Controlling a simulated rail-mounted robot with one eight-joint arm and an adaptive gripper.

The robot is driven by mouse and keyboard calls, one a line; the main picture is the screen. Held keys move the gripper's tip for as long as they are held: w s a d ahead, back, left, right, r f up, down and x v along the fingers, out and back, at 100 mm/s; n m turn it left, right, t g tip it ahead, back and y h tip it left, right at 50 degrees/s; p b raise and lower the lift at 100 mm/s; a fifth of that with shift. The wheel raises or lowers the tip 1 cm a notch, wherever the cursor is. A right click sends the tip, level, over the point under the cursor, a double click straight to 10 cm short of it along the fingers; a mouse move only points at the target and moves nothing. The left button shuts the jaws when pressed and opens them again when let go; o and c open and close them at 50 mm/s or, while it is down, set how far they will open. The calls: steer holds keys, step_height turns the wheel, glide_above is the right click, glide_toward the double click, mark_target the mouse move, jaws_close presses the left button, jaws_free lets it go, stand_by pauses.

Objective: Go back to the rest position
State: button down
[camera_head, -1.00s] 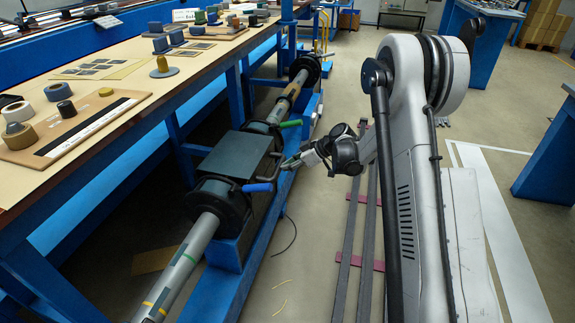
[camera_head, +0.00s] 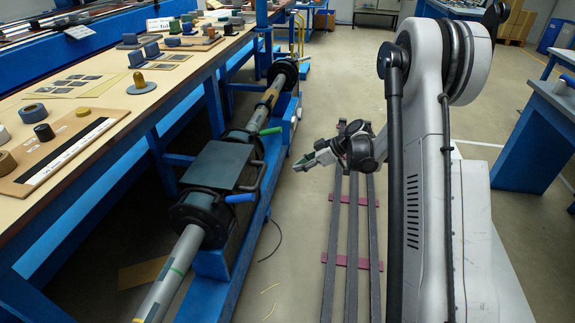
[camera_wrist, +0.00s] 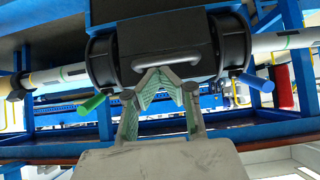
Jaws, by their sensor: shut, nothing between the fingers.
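The same blue handle (camera_head: 240,198) and green handle (camera_head: 271,131) show in the head view.
A long workbench (camera_head: 105,120) with tape rolls, boards and small parts runs along the left. Floor rails (camera_head: 350,230) lie below my arm. A blue table (camera_head: 535,130) stands at the right. A thin dark cable (camera_head: 272,245) lies on the floor beside the winder.

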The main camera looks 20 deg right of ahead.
steer(key=shift+s+d+r, duration=0.15)
steer(key=shift+s+d, duration=0.1)
steer(key=shift+d, duration=0.15)
steer(key=s+a+r+m+h+p, duration=0.2)
steer(key=s+a+r+m, duration=0.15)
steer(key=s+r, duration=0.55)
steer(key=s+a+r+m+h+p, duration=0.3)
steer(key=s+a+r, duration=0.15)
steer(key=r, duration=0.95)
steer(key=s+a+r+m+t+h+p, duration=0.1)
steer(key=s+r, duration=0.3)
steer(key=s, duration=0.7)
steer(key=s+a+r+m+t+h+p, duration=0.1)
steer(key=s+r+m+h+p, duration=0.2)
steer(key=s, duration=0.9)
steer(key=shift+s+a+r+m+p, duration=0.2)
steer(key=shift+r+m+p, duration=0.35)
steer(key=shift+r+m, duration=0.25)
steer(key=c, duration=2.5)
jaws_free()
